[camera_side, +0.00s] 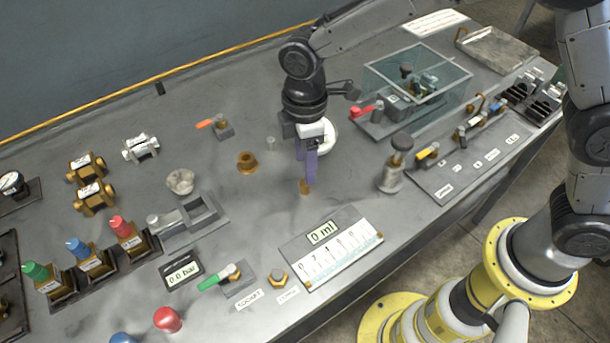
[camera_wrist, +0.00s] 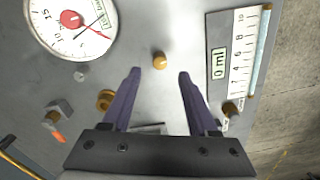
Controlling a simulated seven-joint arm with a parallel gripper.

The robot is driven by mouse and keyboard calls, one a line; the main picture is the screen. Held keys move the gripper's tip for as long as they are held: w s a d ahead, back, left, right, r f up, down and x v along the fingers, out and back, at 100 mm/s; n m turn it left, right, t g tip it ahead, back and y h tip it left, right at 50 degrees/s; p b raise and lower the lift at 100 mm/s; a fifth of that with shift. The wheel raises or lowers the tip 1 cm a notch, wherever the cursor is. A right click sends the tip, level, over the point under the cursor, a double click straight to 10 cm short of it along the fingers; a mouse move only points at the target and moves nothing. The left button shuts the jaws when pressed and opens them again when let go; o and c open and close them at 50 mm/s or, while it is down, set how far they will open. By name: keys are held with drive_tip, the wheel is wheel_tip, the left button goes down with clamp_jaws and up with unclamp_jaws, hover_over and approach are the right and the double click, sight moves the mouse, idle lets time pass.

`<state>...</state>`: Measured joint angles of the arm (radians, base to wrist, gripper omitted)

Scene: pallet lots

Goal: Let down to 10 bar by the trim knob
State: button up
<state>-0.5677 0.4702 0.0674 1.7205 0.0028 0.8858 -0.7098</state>
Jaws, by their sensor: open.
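A small brass knob (camera_side: 305,187) stands on the bench just below my gripper (camera_side: 309,168); no label for it is readable. In the wrist view the knob (camera_wrist: 160,60) lies between and slightly beyond the fingertips of my gripper (camera_wrist: 158,76). My gripper is open and points down, with nothing between its purple fingers. A round white gauge (camera_wrist: 66,36) with a red hub and needle is at the upper left of the wrist view; its exact reading is unclear. In the side view the gauge (camera_side: 330,134) is mostly hidden behind my gripper.
A display (camera_side: 183,274) reads 0.0 bar, and a scaled panel (camera_side: 330,250) reads 0 ml. A brass fitting (camera_side: 247,162) stands left of my gripper, and a metal post with a dark knob (camera_side: 396,165) right. A glass-sided box (camera_side: 418,85) is behind. Bench around the small knob is clear.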

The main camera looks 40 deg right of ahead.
sight(305, 187)
drive_tip(key=shift+f, duration=2.65)
clamp_jaws()
